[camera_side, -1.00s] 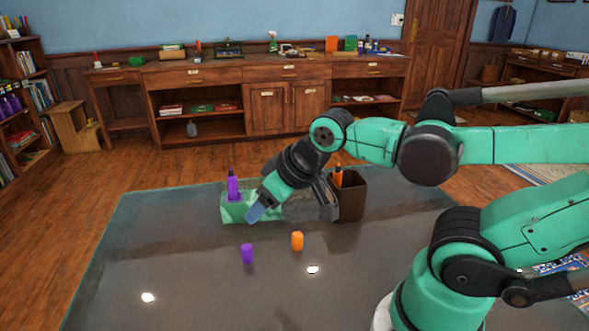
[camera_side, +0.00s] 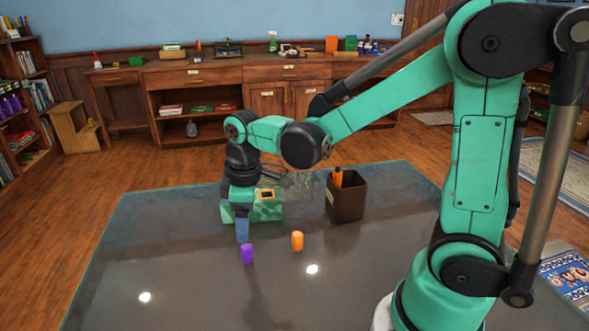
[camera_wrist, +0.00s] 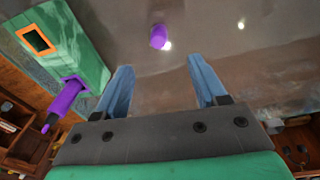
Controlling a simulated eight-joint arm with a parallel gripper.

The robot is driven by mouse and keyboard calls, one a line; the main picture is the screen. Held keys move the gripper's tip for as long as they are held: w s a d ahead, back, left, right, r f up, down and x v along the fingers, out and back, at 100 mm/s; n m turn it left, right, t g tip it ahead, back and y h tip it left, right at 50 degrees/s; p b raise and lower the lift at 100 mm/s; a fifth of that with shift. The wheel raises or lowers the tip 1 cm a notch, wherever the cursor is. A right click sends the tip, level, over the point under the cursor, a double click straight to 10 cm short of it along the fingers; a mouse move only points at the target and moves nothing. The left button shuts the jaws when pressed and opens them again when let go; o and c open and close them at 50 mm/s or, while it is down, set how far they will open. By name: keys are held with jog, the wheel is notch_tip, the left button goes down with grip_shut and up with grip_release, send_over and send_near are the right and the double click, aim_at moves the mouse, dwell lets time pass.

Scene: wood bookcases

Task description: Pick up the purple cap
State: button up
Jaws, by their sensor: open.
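The purple cap (camera_side: 247,254) stands upright on the dark glossy table. In the wrist view the purple cap (camera_wrist: 158,37) lies ahead of my fingers, in line with the gap between them. My gripper (camera_side: 242,232) points down just behind the cap in the side view, apart from it. In the wrist view my gripper (camera_wrist: 160,80) shows two blue fingers spread wide with nothing between them. The purple marker (camera_wrist: 64,98) stands in a green holder (camera_wrist: 75,38), which has an empty orange-rimmed slot.
An orange cap (camera_side: 297,241) stands on the table right of the purple cap. A dark brown box (camera_side: 346,203) with an orange item in it is behind that. The table's front left (camera_side: 150,265) is clear.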

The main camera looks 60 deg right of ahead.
aim_at(244, 247)
jog(key=f, duration=0.1)
jog(key=w+f+n+g, duration=0.1)
jog(key=shift+f+n, duration=0.3)
jog(key=shift+f, duration=0.05)
jog(key=shift+s+f, duration=0.1)
jog(key=shift+f, duration=2.65)
grip_shut()
